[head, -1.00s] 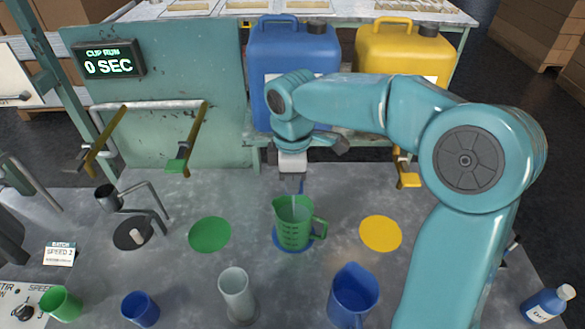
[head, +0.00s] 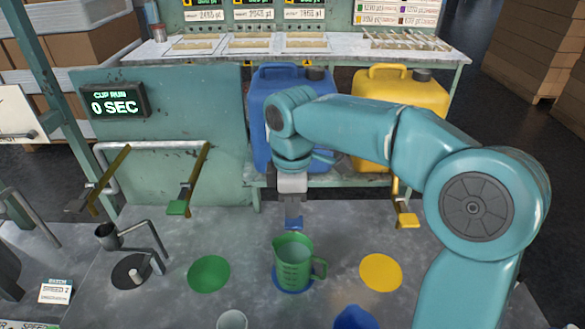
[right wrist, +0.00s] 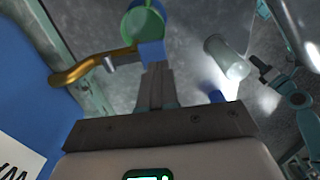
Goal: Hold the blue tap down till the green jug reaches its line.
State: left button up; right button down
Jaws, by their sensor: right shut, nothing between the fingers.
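The green jug (head: 293,266) stands upright on a blue disc (head: 282,290) on the bench. Its marks show faintly, but I cannot make out its line or liquid level. The blue tap (head: 294,224) shows its blue paddle above the jug, in front of the blue container. My right gripper (head: 293,212) is shut and empty, pointing down right over that paddle; I cannot tell whether it touches. In the right wrist view its fingers (right wrist: 156,84) overlap the blue paddle (right wrist: 151,54), with the jug beyond. My left gripper (right wrist: 262,72) seems to show small and dark at the right there.
A green tap (head: 177,207) and a yellow tap (head: 408,220) stand either side. A green disc (head: 209,273) and yellow disc (head: 381,272) lie bare. A clear cylinder (head: 232,319) and blue jug (head: 355,318) stand in front. The display (head: 114,101) reads 0 SEC.

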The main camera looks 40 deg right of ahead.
aim_at(293, 224)
notch_tip(293, 224, up, 12)
jog(key=p, duration=0.1)
jog(key=shift+r, duration=0.15)
jog(key=shift+s, duration=0.1)
dwell(0.5)
